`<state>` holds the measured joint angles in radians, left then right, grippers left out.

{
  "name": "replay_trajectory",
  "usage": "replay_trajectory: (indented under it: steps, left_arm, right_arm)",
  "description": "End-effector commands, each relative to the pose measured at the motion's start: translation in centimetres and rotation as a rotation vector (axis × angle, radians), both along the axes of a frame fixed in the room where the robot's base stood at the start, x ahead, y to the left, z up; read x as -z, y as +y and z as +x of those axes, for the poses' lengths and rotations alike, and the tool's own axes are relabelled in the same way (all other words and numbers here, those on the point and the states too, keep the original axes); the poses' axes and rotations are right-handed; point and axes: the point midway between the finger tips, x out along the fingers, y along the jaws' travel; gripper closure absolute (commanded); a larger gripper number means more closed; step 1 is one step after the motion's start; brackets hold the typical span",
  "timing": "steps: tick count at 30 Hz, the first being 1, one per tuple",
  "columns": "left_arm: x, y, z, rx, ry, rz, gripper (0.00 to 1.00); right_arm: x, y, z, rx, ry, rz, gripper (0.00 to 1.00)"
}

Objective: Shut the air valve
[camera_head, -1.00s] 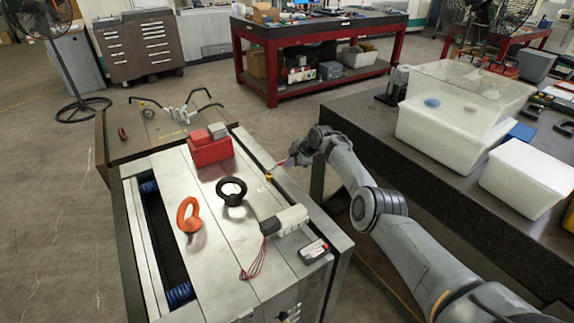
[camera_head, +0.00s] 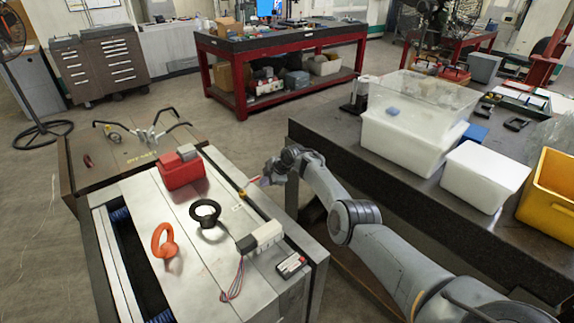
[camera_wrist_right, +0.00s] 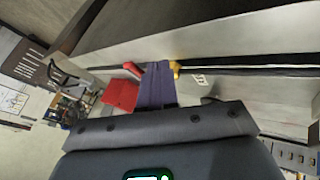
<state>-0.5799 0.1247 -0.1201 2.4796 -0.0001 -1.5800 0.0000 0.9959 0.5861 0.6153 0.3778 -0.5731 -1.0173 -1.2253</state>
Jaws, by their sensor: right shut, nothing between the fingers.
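The air valve shows as a small brass-yellow fitting (camera_head: 242,194) at the right edge of the metal mould base (camera_head: 215,240). In the right wrist view the yellow fitting (camera_wrist_right: 176,68) is just right of my fingers, and a red piece, likely its lever (camera_wrist_right: 131,70), sticks out on their left. My right gripper (camera_head: 257,183) is shut and empty, close beside the fitting. Its fingers (camera_wrist_right: 156,72) hide the stretch between the yellow and red parts. I cannot tell whether they touch. My left gripper is out of view.
On the mould base stand a red box (camera_head: 182,172), a black ring (camera_head: 205,221), an orange lifting eye (camera_head: 161,243) and a whitish block with wires (camera_head: 262,236). A dark table with white bins (camera_head: 485,178) and a yellow bin (camera_head: 553,190) is on the right.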

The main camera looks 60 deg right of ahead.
Motion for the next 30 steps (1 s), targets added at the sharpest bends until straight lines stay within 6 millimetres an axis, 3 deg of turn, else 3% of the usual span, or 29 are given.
replay_trajectory:
  steps: [1,5,12,21,30]
  left_arm:
    - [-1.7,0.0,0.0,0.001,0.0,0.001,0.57]
    - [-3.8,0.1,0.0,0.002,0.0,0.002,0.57]
    - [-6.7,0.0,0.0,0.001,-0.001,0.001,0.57]
    - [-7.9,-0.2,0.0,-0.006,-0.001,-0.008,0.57]
    - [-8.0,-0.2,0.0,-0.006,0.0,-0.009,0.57]
  right_arm:
    - [-0.7,0.5,-0.2,-0.005,0.005,0.0,1.0]
    - [-0.8,1.5,-0.5,-0.019,0.004,-0.001,1.0]
    - [-4.7,0.1,-3.3,-0.017,0.0,-0.003,1.0]
    - [-7.5,-0.7,-5.4,-0.018,0.0,0.001,1.0]
    - [-8.1,-0.9,-5.9,-0.018,0.0,0.001,1.0]
